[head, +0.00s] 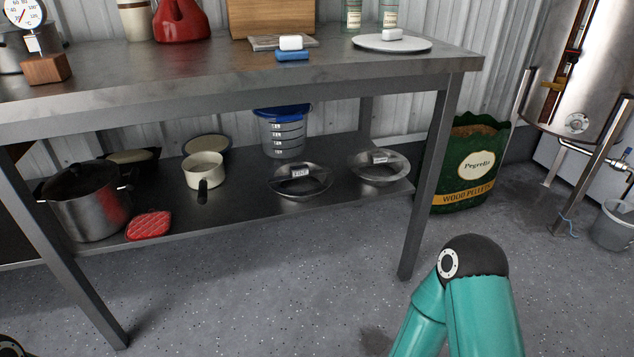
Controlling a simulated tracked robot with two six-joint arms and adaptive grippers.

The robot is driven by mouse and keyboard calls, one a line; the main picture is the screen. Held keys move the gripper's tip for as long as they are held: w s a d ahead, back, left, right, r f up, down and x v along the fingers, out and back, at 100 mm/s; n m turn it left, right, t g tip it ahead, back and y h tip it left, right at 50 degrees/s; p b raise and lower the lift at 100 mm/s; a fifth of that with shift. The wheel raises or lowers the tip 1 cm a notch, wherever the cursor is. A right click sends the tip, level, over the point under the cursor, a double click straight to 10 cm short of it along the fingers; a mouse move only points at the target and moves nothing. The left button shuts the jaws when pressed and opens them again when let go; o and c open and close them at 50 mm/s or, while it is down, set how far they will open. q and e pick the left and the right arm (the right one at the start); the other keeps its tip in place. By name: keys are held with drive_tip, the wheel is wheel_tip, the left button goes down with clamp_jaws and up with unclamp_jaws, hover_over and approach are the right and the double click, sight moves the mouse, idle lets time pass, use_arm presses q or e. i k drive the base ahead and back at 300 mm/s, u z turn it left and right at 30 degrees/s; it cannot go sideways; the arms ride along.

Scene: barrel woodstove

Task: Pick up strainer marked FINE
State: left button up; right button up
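Two shallow round metal strainers sit side by side on the lower shelf of the steel table. The nearer strainer (315,188) has a small white label with dark lettering too small to read surely. The farther strainer (395,172), to its right, also carries a label that I cannot read. I cannot tell which one is marked FINE. Neither of my grippers is in view. A teal link of my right arm shows at the lower right, apart from the table.
The tabletop (200,72) overhangs the lower shelf (240,205), with a front leg (425,200) right of the strainers. A blue-lidded bucket (284,135), white saucepan (203,170), large pot (90,205) and red pad (148,225) share the shelf. A pellet bag (468,160) stands right. Floor in front is clear.

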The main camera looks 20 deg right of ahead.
sight(297, 180)
drive_tip(key=u, duration=0.05)
drive_tip(key=i, duration=1)
drive_tip(key=z, duration=0.1)
